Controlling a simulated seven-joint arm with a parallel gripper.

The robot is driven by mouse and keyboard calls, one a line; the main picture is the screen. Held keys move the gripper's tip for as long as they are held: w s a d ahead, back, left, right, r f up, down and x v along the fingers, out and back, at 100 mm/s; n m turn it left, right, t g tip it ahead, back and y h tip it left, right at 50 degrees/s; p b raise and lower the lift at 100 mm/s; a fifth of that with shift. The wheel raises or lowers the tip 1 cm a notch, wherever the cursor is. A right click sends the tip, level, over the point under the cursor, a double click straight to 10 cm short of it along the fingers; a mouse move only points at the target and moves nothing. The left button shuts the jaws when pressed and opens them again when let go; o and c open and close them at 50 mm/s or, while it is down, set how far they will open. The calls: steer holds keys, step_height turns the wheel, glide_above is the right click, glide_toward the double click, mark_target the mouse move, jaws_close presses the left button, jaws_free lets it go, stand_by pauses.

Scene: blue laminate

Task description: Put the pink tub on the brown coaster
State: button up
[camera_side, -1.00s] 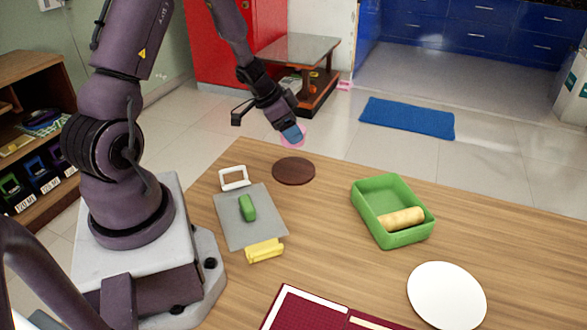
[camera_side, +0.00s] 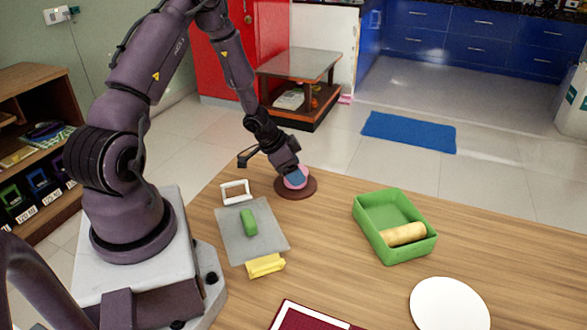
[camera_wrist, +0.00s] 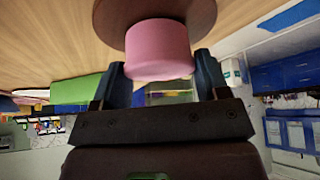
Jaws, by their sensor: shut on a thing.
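The pink tub (camera_side: 303,180) is at the brown coaster (camera_side: 282,192), mostly hidden behind my gripper (camera_side: 294,178) in the side view. In the wrist view the pink tub (camera_wrist: 158,50) sits between the two fingers of my gripper (camera_wrist: 163,78), with the coaster (camera_wrist: 200,12) directly behind its far end. My gripper is shut on the tub. The tub appears to be on or just above the coaster; I cannot tell whether they touch.
A white frame (camera_side: 235,186), a grey mat (camera_side: 235,240) with a green block (camera_side: 248,222), and a yellow block (camera_side: 265,266) lie left of the coaster. A green bin (camera_side: 370,235) holding a tan roll (camera_side: 404,234) and a white plate (camera_side: 450,304) stand to the right.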

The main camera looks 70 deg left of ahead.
steer(key=shift+f, duration=0.1)
steer(key=o, duration=1)
steer(key=shift+c, duration=0.2)
steer(key=v, duration=1.2)
steer(key=w+d+r+n+t+y, duration=0.1)
steer(key=w+d+r+y, duration=0.15)
steer(key=r, duration=0.55)
steer(key=w+d+r+n+t+y, duration=0.15)
steer(key=r+y, duration=0.25)
steer(key=r, duration=0.4)
steer(key=s+d+r+g+h, duration=0.1)
steer(key=s+d+r+h, duration=0.1)
steer(key=s+d, duration=0.4)
steer(key=s+d+r+g+h, duration=0.1)
steer(key=s+d+r+h, duration=0.2)
steer(key=s+d, duration=0.4)
steer(key=d, duration=0.5)
steer(key=shift+s+d+r+g, duration=0.25)
steer(key=shift+d+r+g, duration=0.05)
steer(key=shift+r+g, duration=0.05)
